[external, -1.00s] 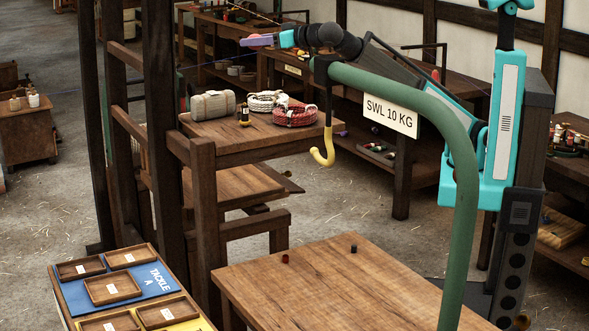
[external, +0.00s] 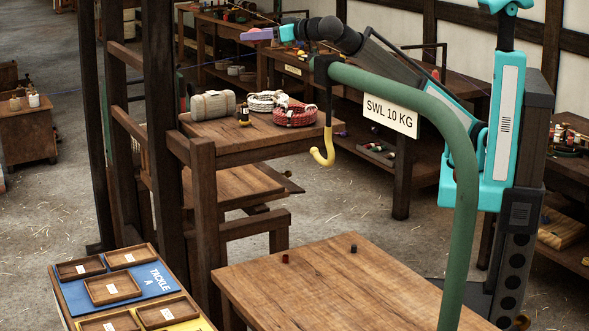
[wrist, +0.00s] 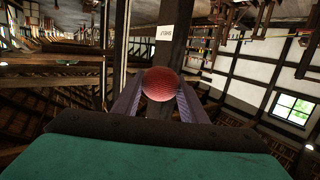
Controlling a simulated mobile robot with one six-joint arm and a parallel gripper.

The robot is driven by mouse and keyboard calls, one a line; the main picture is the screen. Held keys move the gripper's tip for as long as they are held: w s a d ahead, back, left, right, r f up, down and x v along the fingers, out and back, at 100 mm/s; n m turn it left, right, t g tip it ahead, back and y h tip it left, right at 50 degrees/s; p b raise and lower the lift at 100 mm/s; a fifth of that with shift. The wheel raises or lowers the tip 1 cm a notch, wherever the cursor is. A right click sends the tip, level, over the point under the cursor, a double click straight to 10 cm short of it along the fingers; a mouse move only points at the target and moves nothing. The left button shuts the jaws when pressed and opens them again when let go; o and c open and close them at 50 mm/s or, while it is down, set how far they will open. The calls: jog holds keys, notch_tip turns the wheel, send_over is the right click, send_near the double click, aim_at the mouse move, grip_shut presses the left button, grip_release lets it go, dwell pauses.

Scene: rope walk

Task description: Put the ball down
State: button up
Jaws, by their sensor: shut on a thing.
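A red, textured ball (wrist: 160,84) sits between the two purple-grey fingers of my gripper in the wrist view. My gripper (external: 246,34) is shut on it. In the external view the gripper is at the upper left end of my arm, held high and pointing left. It appears above the level of the wooden tables. I cannot make out the ball in the external view.
A green crane arm with a yellow hook (external: 324,150) stands in front. A wooden table (external: 330,282) has two small dark items and much free room. A tackle board with trays (external: 126,290) is at lower left. A bench (external: 245,135) holds rope coils and a bundle.

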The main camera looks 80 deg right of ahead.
jog(key=s+a+f+n+g+y+b, duration=0.3)
jog(key=s+a+f+n+y+b, duration=0.25)
jog(key=f, duration=0.95)
jog(key=s+a+f+n+g+y+b, duration=0.3)
jog(key=a+f+y, duration=0.4)
jog(key=f, duration=0.7)
jog(key=s+a+f+n+g+y+b, duration=0.25)
jog(key=a+f+n+y+b, duration=0.45)
jog(key=f, duration=0.8)
jog(key=s+d+f+n+g+b, duration=0.1)
jog(key=s+d+f+n+g, duration=0.1)
jog(key=f, duration=0.3)
jog(key=s+d+f+n+g+b, duration=0.2)
jog(key=d+f+g, duration=0.2)
jog(key=f+g, duration=0.1)
jog(key=s+d+f+n+g+b, duration=0.1)
jog(key=s+d+f+n+g, duration=0.2)
jog(key=f, duration=0.3)
jog(key=shift+f+g+h+b, duration=0.3)
jog(key=shift+g+h, duration=0.05)
jog(key=shift+g, duration=0.1)
jog(key=shift+d+f, duration=0.1)
jog(key=shift+d, duration=0.4)
jog(key=shift+a, duration=0.1)
